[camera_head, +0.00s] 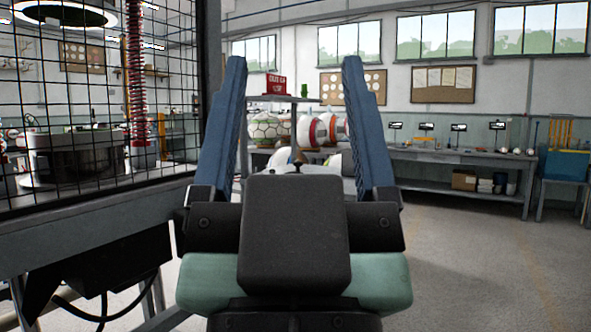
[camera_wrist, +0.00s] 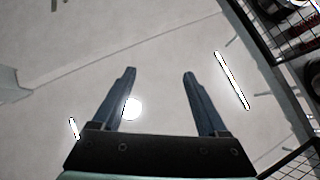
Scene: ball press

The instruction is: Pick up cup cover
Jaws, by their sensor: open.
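My gripper (camera_head: 294,63) is raised in front of the head camera, its two blue fingers pointing up and spread wide apart. In the wrist view my gripper (camera_wrist: 160,73) is also open, with nothing between the fingers. That view faces the ceiling. I cannot make out a cup cover for certain in either view. A small green item (camera_head: 304,90) stands on a shelf in the distance, seen between the fingers, and is too small to identify. My gripper hides part of the middle of the head view.
A wire mesh cage (camera_head: 95,110) with machinery behind it stands close on the left. Large balls (camera_head: 264,130) and a red sign (camera_head: 276,85) are on a rack ahead. A long workbench (camera_head: 455,157) runs along the right. The floor (camera_head: 470,260) at front right is clear.

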